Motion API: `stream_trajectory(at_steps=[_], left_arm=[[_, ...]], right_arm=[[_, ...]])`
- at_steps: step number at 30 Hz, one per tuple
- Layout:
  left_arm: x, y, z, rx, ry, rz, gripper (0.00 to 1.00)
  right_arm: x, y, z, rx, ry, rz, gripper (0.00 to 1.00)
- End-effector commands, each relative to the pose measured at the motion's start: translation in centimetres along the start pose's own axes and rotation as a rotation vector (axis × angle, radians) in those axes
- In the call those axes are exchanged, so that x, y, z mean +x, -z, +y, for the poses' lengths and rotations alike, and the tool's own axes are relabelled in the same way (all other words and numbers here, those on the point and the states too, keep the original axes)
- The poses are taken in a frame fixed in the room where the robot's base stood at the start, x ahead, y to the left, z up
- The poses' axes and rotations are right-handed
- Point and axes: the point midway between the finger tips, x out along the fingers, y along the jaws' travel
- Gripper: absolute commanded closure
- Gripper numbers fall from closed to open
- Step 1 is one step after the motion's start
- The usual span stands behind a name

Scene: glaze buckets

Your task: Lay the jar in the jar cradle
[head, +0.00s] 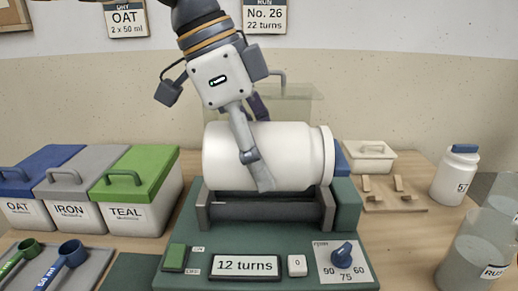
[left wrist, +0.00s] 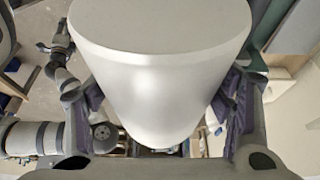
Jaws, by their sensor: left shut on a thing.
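A large white jar (head: 275,148) lies on its side in the head view, its wide lid end to the right. It is over the dark rollers (head: 265,209) of a green machine; I cannot tell if it rests on them or hangs just above. My left gripper (head: 258,172) is shut around the jar's body from above. In the left wrist view the jar (left wrist: 160,70) fills the middle, between both fingers. A wooden stand with raised supports, seemingly the jar cradle (head: 394,204), sits empty on the table at the right. My right gripper is not clearly seen.
The machine's front has a "12 turns" display (head: 246,265) and a speed knob (head: 342,254). Lidded bins, including a green-lidded one (head: 138,190), stand left. A white bottle (head: 455,175) and a clear container (head: 476,250) stand right. A cream box (head: 368,158) is behind the stand.

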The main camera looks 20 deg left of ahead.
Motion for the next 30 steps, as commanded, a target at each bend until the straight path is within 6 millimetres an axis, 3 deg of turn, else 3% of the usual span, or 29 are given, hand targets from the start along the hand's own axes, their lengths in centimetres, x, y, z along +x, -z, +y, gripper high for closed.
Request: stream_trajectory(at_steps=[1, 7, 30], left_arm=[[-1.1, 0.5, 0.2, 0.005, 0.015, 0.008, 0.71], [-2.4, 1.0, 0.3, 0.006, 0.016, 0.009, 0.71], [-5.7, 2.4, 0.2, 0.003, 0.008, 0.008, 0.71]], right_arm=[[-0.6, 0.4, 0.0, 0.000, 0.001, 0.020, 0.60], [-1.5, 1.2, -0.1, 0.000, 0.002, 0.053, 0.60], [-1.9, 1.4, -0.1, 0.000, 0.003, 0.065, 0.60]])
